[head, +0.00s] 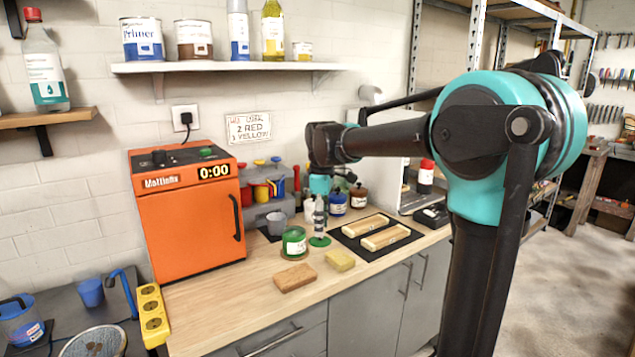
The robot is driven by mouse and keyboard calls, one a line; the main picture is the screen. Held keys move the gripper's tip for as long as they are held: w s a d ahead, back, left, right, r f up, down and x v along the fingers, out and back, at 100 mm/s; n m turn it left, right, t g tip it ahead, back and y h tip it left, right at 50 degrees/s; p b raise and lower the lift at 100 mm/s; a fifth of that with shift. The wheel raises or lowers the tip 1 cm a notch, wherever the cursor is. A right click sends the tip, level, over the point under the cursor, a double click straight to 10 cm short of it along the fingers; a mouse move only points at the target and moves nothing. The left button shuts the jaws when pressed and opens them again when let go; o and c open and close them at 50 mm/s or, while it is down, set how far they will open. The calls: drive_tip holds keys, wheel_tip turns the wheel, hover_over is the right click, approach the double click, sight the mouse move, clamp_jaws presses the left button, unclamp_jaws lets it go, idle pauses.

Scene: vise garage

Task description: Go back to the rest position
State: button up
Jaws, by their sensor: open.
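My black and teal arm reaches from the right over the wooden counter (222,311). My gripper (319,229) points down at the arm's end, small in the head view. It is open and sits just above or at a flat green piece (320,241) on the counter. I cannot tell whether they touch. A green jar (294,243) stands just left of my gripper. A black mat with two cream-coloured bars (385,239) lies to its right.
An orange oven (190,222) reading 0:00 stands at left. A brown sponge (295,278) and a yellow sponge (340,260) lie in front. A blue jar (338,203) and other bottles stand behind my gripper. A shelf (225,67) with cans hangs above. The counter's front left is clear.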

drive_tip(key=s+d+f+m+t, duration=0.4)
drive_tip(key=s+d+f+m, duration=1.1)
drive_tip(key=s+d+f, duration=0.3)
wheel_tip(320, 180, down, 3)
drive_tip(key=shift+s+m, duration=0.3)
drive_tip(key=shift+s, duration=0.7)
